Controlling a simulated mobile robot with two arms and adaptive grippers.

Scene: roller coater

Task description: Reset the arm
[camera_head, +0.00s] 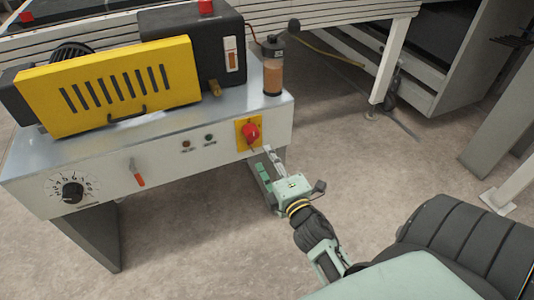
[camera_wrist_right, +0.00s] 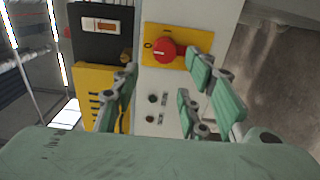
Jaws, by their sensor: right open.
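My right gripper (camera_head: 268,163) is in front of the machine's front panel, just below the red rotary switch (camera_head: 250,133) on its yellow plate. In the right wrist view, the gripper's green fingers (camera_wrist_right: 160,95) are spread apart with nothing between them. The red switch (camera_wrist_right: 162,50) shows beyond the fingers, toward the top of that view. I cannot tell whether a fingertip touches the panel. My left gripper is not in view.
The roller coater (camera_head: 150,145) has a yellow slotted guard (camera_head: 110,87), a numbered dial (camera_head: 72,192), a red-handled lever (camera_head: 137,174) and a bottle (camera_head: 273,68) on top. A conveyor frame (camera_head: 330,14) stands behind. Floor (camera_head: 375,170) right of the machine is clear.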

